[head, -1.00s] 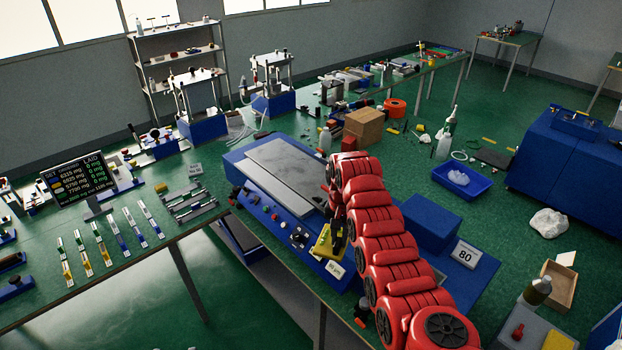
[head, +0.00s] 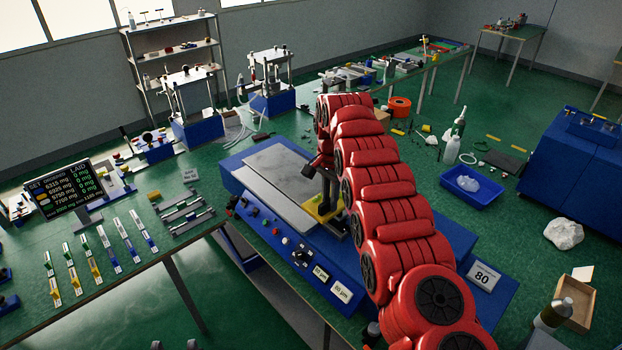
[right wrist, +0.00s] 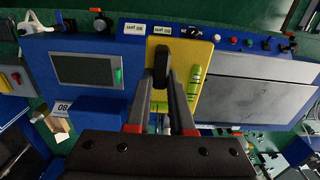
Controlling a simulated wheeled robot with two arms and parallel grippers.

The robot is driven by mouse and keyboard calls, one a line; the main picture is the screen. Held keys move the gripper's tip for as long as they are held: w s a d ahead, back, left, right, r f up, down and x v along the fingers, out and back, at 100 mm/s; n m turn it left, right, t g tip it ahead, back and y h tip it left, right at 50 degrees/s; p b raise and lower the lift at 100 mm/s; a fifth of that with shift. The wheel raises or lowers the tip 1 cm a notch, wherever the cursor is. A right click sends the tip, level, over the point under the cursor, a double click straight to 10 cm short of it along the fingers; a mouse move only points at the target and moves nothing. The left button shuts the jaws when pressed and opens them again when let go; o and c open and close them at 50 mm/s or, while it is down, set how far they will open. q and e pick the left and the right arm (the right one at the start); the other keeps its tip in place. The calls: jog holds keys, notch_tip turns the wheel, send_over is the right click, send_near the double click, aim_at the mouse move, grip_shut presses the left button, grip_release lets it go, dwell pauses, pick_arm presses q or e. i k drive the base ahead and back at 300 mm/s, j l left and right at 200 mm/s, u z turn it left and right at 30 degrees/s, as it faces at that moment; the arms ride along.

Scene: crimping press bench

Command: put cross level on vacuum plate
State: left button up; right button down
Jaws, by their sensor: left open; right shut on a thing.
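The cross level (head: 321,212) is a yellow plate with green vials (right wrist: 195,82) and a black knob (right wrist: 161,62). My right gripper (right wrist: 161,78) is shut on the knob. In the right wrist view the level (right wrist: 205,55) overlaps the near end of the grey vacuum plate (right wrist: 255,100). In the head view the vacuum plate (head: 278,164) lies on the blue machine to the level's left, behind a paler strip (head: 268,197). I cannot tell whether the level touches the machine. My left gripper (head: 173,345) barely shows at the bottom edge, tips apart and empty.
The blue machine (head: 285,262) has knobs and labels along its front. A dark screen (right wrist: 85,69) sits on the level's other side. A blue block with an 80 sign (head: 482,277) is at the right. Several coloured strips (head: 95,268) lie at the left.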

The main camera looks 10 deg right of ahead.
aim_at(309, 184)
jog(key=i, duration=1.15)
